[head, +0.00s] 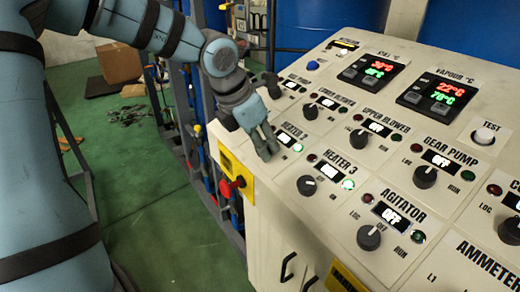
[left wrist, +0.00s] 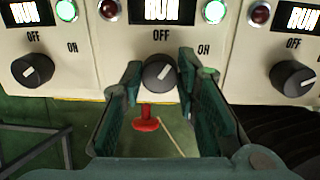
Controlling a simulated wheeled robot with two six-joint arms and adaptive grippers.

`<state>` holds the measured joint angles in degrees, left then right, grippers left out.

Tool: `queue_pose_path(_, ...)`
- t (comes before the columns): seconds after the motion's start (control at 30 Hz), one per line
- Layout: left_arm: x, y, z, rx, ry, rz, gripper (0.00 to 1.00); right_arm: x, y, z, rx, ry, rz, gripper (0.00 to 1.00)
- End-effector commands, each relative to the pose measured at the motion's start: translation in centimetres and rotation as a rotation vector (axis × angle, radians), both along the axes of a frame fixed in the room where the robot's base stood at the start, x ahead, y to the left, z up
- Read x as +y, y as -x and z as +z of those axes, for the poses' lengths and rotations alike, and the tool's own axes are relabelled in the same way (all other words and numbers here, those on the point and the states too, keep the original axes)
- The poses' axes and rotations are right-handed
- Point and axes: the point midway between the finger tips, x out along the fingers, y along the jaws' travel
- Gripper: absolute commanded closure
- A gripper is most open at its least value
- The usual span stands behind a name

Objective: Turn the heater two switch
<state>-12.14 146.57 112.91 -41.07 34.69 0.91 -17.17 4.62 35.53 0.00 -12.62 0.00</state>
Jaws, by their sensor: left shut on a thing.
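The heater two switch is a black round knob under the partly hidden "HEATER 2" label (head: 288,131) on the sloping control panel. In the head view my left gripper (head: 266,146) covers this knob. In the left wrist view the knob (left wrist: 159,72) sits between the two fingers of my left gripper (left wrist: 160,82), which is shut on it. The knob's white mark tilts right, toward ON. The display (left wrist: 170,10) above it reads RUN, and the green lamp (left wrist: 214,11) at its right is lit. My right gripper is in neither view.
The heater 3 knob (head: 306,185) is close to my left gripper, with the agitator knob (head: 369,237) nearer the front. A red knob on a yellow plate (head: 231,187) sticks out from the panel's side. Green floor (head: 130,190) lies to the left.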

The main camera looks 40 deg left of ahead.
Motion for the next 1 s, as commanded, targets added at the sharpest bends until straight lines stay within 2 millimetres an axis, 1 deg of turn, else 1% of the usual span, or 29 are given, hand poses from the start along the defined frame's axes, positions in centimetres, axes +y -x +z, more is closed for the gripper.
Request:
queue_pose_path(0.3, 0.1, -0.1, 0.4, 0.027, 0.103, 0.265, 0.99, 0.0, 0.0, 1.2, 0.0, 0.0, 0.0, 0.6)
queue_pose_path(0.5, 0.2, -0.1, 0.4, 0.043, 0.155, 0.399, 0.99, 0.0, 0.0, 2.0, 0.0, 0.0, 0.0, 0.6)
queue_pose_path(0.73, 0.2, -0.1, 0.3, 0.053, 0.193, 0.498, 0.99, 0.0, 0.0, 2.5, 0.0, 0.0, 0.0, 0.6)
queue_pose_path(1.0, 0.2, -0.1, 0.3, 0.056, 0.208, 0.538, 0.99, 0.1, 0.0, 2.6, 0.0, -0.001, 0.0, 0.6)
